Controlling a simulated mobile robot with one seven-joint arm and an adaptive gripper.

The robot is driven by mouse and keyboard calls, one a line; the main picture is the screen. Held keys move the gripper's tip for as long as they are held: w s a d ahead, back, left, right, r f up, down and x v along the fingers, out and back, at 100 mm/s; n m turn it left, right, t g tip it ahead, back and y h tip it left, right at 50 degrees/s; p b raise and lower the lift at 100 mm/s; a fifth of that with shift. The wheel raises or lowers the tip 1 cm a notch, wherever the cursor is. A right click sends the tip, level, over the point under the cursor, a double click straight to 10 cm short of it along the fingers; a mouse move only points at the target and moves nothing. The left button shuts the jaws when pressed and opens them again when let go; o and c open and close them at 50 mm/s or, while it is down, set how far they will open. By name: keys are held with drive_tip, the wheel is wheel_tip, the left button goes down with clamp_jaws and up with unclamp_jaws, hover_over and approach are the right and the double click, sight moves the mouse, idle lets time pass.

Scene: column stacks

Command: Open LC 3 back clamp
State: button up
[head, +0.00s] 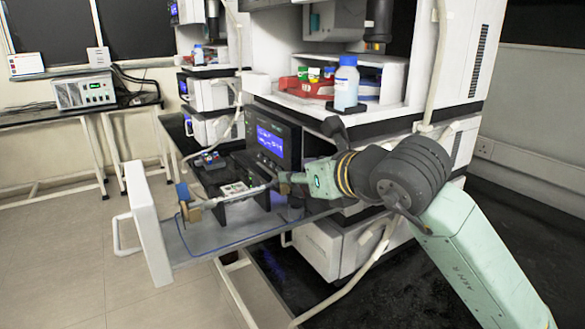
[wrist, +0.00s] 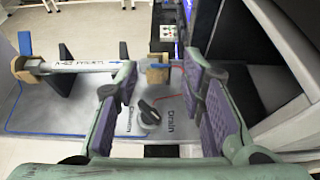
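A white column with printed writing (wrist: 88,66) lies across the pulled-out drawer and has tan end fittings; the column also shows in the head view (head: 236,195). Dark upright pieces, seemingly the column's clamps, stand beside it: one near the left fitting (wrist: 62,76) and one at mid-column (wrist: 124,52). I cannot tell which is the back clamp or whether either is latched. My gripper (wrist: 158,88) is open, its purple-padded fingers apart with nothing held between them. The right tan fitting (wrist: 156,72) appears beyond the gap. In the head view my gripper is small beside the column's right end.
The drawer (head: 235,232) has a white front panel (head: 150,225) with a handle. A black knob (wrist: 150,112) sits on the drawer between "Column" and "Drain" labels. The black instrument with a blue screen (head: 272,142) stands close behind. A blue-capped bottle (head: 345,88) is on the shelf above.

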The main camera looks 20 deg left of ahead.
drive_tip(key=shift+p+x, duration=0.3)
drive_tip(key=shift+x, duration=1.5)
drive_tip(key=shift+c, duration=0.6)
clamp_jaws()
